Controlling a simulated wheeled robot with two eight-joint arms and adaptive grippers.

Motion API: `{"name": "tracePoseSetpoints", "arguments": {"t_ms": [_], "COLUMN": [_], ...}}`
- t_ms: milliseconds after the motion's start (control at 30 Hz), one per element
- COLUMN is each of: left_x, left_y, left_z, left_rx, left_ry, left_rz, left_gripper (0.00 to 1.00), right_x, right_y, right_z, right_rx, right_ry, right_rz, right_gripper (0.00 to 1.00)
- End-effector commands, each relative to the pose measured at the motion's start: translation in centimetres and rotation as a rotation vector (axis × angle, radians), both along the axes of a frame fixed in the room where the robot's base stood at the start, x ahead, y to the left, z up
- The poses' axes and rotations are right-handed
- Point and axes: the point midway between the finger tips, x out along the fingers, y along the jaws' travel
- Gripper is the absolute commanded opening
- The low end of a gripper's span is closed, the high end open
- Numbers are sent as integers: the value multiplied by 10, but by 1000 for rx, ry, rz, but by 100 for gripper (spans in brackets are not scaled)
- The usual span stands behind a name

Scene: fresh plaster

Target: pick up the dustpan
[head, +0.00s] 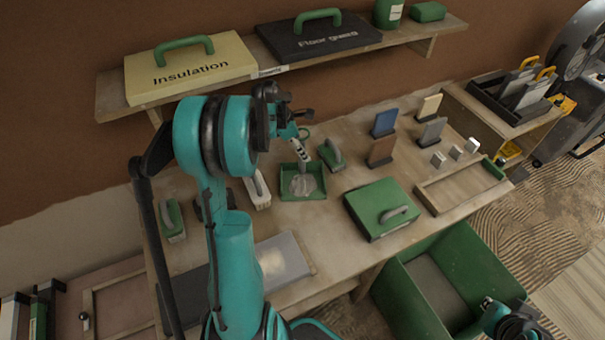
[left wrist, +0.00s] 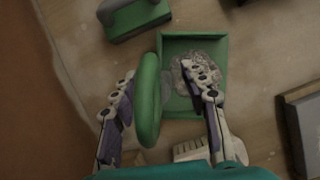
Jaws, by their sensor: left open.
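The dustpan (head: 303,193) is a green tray with grey debris in it, lying on the workbench near the wall. It also shows in the left wrist view (left wrist: 177,103). In that view its rounded green handle (left wrist: 149,100) stands between the two spread fingers of my left gripper (left wrist: 162,75). The fingers are apart, and I cannot make out contact with the handle. In the head view my left gripper (head: 299,142) is just above the dustpan's back, partly hiding it. My right gripper (head: 515,325) is at the bottom right corner, away from the bench, its jaws unclear.
A white-bristled brush (head: 258,190) lies left of the dustpan, and a green-backed block (head: 331,154) sits close on its right. A green box (head: 381,208) with a grey handle stands further right. A shelf (head: 290,66) overhangs behind. A green bin (head: 455,268) stands in front.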

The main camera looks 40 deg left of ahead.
Motion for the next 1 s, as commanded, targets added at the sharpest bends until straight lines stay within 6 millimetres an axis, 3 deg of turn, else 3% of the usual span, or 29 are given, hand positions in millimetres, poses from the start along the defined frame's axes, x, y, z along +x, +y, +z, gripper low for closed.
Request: {"name": "tracePoseSetpoints", "arguments": {"t_ms": [33, 267, 433, 800, 1000], "left_x": [0, 1, 1, 1, 1], "left_y": [0, 0, 0, 0, 0], "left_z": [-10, -9, -9, -8, 6], "left_rx": [1, 1, 1, 1, 0], "left_ry": [1, 1, 1, 1, 0], "left_rz": [2, 2, 2, 2, 2], "left_gripper": [44, 44, 0, 0, 0], "right_x": [0, 0, 0, 0, 0], "right_y": [0, 0, 0, 0, 0], "right_z": [-7, -6, -6, -5, 5], "right_rx": [0, 0, 0, 0, 0], "right_ry": [0, 0, 0, 0, 0], "right_rz": [0, 0, 0, 0, 0], "right_gripper": [0, 0, 0, 0, 0]}}
